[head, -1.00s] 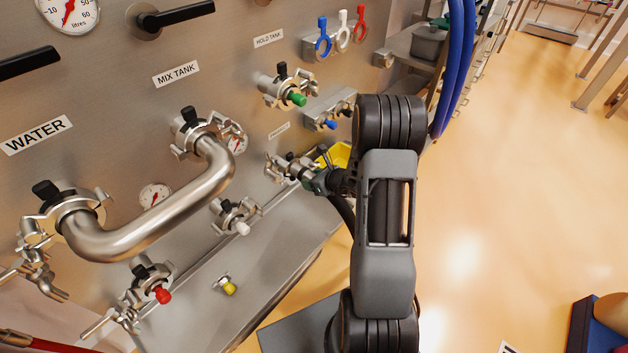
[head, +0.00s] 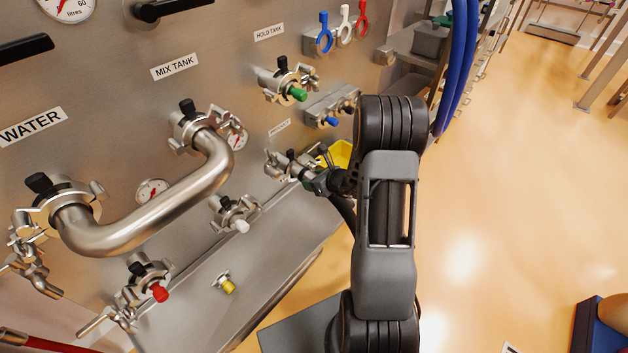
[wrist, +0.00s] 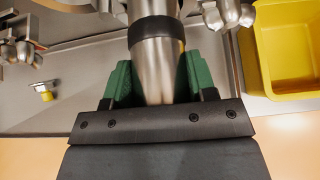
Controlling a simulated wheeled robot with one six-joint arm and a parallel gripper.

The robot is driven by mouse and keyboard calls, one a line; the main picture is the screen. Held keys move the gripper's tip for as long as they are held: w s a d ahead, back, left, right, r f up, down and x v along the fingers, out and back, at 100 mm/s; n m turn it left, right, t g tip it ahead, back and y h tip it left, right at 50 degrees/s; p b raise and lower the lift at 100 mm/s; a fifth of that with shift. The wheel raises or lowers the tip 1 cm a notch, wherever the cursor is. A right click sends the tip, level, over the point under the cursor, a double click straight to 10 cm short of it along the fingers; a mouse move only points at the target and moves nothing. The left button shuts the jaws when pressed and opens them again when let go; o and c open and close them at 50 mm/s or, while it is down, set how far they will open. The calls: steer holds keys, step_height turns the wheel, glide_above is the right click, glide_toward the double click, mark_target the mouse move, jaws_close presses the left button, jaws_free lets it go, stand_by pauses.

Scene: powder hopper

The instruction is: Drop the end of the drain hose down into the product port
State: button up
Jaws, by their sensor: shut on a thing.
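My gripper (wrist: 158,85) has its green fingers closed around a bright steel tube with a black band (wrist: 157,32), which I take to be the end of the drain hose.
A yellow bin (head: 340,153) stands just behind my gripper and shows in the wrist view (wrist: 286,50). Clamped valves with green (head: 298,94), white (head: 242,226) and red (head: 160,293) knobs stick out of the panel. Blue hoses (head: 457,65) hang at the right.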

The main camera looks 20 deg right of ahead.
steer(key=shift+f+b, duration=0.3)
steer(key=shift+b, duration=0.25)
steer(key=o, duration=1.5)
steer(key=shift+c, duration=0.2)
steer(key=shift+s+f, duration=0.1)
steer(key=shift+f, duration=0.1)
steer(key=p+v, duration=0.1)
steer(key=v, duration=1.2)
steer(key=shift+s+d+r+p, duration=0.1)
steer(key=shift+s+r+p, duration=0.15)
steer(key=shift+r+p, duration=0.1)
